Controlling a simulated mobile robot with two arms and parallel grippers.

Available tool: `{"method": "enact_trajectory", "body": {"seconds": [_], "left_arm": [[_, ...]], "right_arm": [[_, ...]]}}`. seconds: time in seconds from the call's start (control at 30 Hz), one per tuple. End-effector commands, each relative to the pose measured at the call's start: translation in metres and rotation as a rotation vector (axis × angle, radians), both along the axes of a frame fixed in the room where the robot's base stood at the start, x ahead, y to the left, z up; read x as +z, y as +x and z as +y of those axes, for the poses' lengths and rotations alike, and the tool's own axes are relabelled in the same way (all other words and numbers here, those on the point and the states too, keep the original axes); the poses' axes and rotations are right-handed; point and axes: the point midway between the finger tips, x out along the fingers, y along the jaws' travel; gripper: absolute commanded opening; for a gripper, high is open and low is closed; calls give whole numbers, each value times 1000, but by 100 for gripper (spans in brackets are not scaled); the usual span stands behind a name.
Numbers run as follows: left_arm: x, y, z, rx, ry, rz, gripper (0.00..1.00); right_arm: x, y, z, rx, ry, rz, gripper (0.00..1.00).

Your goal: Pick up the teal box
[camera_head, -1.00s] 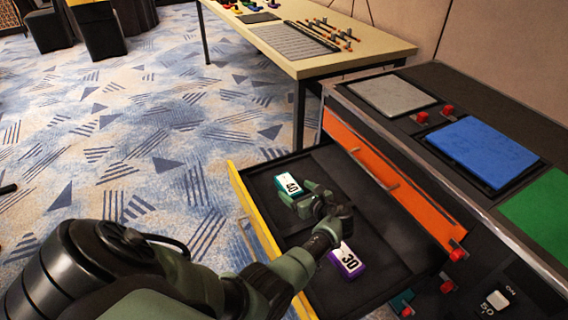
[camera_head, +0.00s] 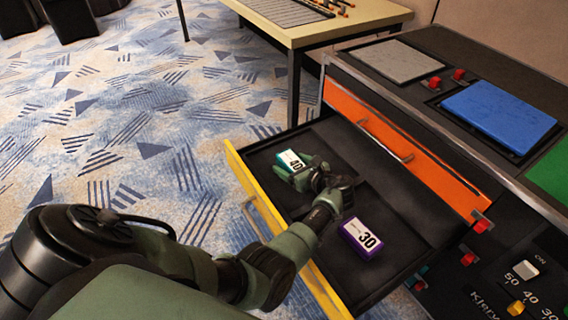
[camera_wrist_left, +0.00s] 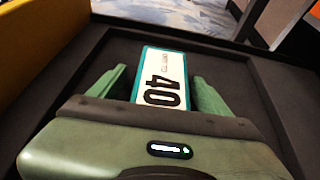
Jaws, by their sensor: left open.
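The teal box (camera_head: 290,160) lies in the open drawer with its white "40" label facing up. In the left wrist view the teal box (camera_wrist_left: 163,72) sits between the two green fingers of my left gripper (camera_wrist_left: 158,88). The fingers stand apart, with a small gap on each side of the box. In the head view my left gripper (camera_head: 297,174) is low in the drawer at the teal box and hides part of it. My right gripper is not in view.
A purple box (camera_head: 360,238) labelled "30" lies in the same drawer, nearer me. The drawer has a yellow front (camera_head: 262,211). An orange drawer front (camera_head: 405,160) and a cabinet top with a blue panel (camera_head: 498,115) stand to the right. A table (camera_head: 330,25) is behind.

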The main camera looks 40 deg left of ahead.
Motion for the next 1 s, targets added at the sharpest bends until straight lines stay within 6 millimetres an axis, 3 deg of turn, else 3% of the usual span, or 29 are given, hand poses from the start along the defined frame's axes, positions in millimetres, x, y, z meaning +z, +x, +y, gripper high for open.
{"method": "enact_trajectory", "body": {"seconds": [0.33,0.6,1.0], "left_arm": [[-1,1,-3,0,-1,0,78],[-1,1,-3,0,-1,0,4],[9,1,-2,-1,0,-2,4]], "right_arm": [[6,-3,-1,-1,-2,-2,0],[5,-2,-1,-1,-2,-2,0],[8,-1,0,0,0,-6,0]]}}
